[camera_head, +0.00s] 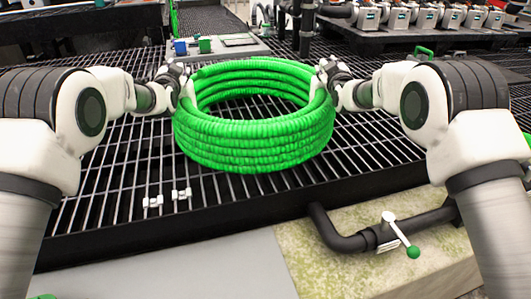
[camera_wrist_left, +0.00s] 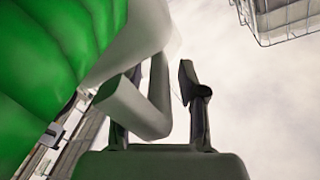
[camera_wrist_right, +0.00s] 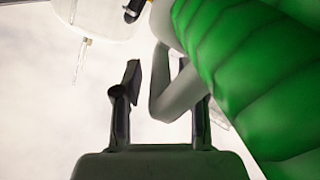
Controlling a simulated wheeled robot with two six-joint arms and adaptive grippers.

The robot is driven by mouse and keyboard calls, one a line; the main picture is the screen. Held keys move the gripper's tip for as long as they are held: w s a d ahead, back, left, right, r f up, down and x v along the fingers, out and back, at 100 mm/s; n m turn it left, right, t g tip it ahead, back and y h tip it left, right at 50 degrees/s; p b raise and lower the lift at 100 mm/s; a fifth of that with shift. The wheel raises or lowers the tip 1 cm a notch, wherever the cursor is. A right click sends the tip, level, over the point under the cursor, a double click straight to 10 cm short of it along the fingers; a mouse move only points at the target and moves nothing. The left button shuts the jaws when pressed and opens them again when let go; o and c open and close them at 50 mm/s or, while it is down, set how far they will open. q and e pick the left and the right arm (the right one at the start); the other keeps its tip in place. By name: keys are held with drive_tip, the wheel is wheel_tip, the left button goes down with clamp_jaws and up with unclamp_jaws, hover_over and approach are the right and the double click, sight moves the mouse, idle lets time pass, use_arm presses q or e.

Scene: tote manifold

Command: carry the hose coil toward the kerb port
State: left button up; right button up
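The green hose coil (camera_head: 255,140) is a thick stacked ring, lying level over the dark grating in the head view. I cannot tell whether it touches the grating. A pale handle loop (camera_wrist_left: 132,108) stands out from its left side, and another pale handle loop (camera_wrist_right: 170,95) from its right side. My left gripper (camera_head: 182,80) is at the left handle; its fingers (camera_wrist_left: 158,100) are spread, with the handle between them and a gap to one finger. My right gripper (camera_head: 326,74) is at the right handle, its fingers (camera_wrist_right: 162,98) likewise spread around the loop with a gap.
A black pipe with a green-tipped valve lever (camera_head: 400,234) runs along the pale ledge in front of the grating. Small white clips (camera_head: 181,193) sit on the grating's near left. A grey plate with small blocks (camera_head: 205,46) lies behind the coil. Machines (camera_head: 425,15) line the back right.

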use_arm(q)
drive_tip(key=s, duration=1.2)
drive_tip(key=shift+d, duration=0.2)
use_arm(e)
drive_tip(key=shift+s, duration=0.1)
drive_tip(key=s, duration=1.2)
drive_tip(key=shift+d, duration=0.2)
